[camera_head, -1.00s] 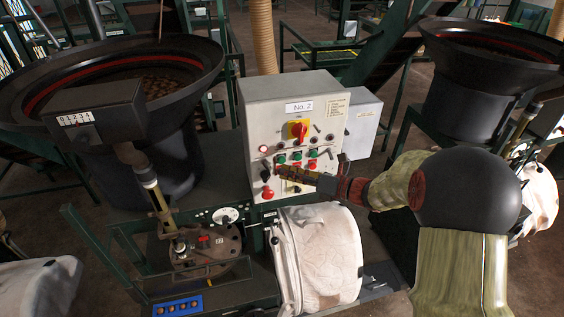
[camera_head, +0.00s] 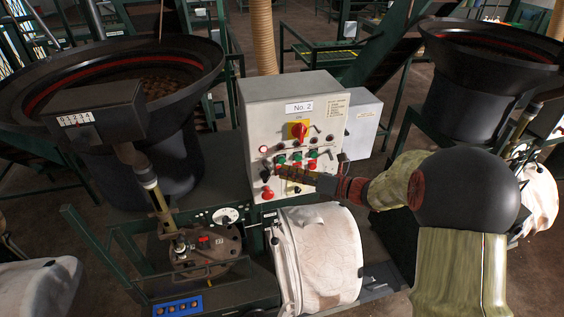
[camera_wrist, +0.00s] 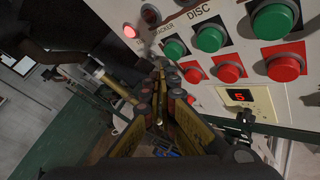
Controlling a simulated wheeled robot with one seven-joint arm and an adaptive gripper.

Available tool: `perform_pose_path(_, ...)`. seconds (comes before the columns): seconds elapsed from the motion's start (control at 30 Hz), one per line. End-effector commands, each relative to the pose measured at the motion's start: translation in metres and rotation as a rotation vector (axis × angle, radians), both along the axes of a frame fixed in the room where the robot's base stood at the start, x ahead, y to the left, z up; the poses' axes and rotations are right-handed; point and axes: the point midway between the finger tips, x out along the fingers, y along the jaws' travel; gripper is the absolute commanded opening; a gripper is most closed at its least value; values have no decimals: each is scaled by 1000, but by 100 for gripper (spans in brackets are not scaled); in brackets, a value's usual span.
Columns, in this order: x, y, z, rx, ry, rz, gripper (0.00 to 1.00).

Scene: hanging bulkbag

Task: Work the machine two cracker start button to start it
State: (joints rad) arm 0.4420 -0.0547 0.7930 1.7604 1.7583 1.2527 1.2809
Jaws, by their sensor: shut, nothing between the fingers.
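The control box labelled "No. 2" (camera_head: 290,115) stands upright in the middle of the head view. Its panel has a row of green buttons above a row of red ones. The green button nearest the "CRACKER" label (camera_wrist: 174,48) is at the left of its row in the wrist view; it also shows in the head view (camera_head: 281,159). My gripper (camera_wrist: 163,68) is shut and empty, with its tips just below and left of that button. I cannot tell whether the tips touch the panel. In the head view my gripper (camera_head: 278,171) partly covers the lower buttons.
Other green (camera_wrist: 210,38) and red (camera_wrist: 194,75) buttons sit close beside the tips. A lit lamp (camera_head: 264,149) and a black knob (camera_head: 266,175) are at the panel's left. A red-yellow rotary switch (camera_head: 299,130) is above.

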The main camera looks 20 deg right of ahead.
Motion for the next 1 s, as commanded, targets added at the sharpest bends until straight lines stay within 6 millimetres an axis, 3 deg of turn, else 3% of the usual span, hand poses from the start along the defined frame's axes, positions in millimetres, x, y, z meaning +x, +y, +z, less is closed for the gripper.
perform_pose_path(1.0, 8, 0, 0, 0, 0, 0, 0)
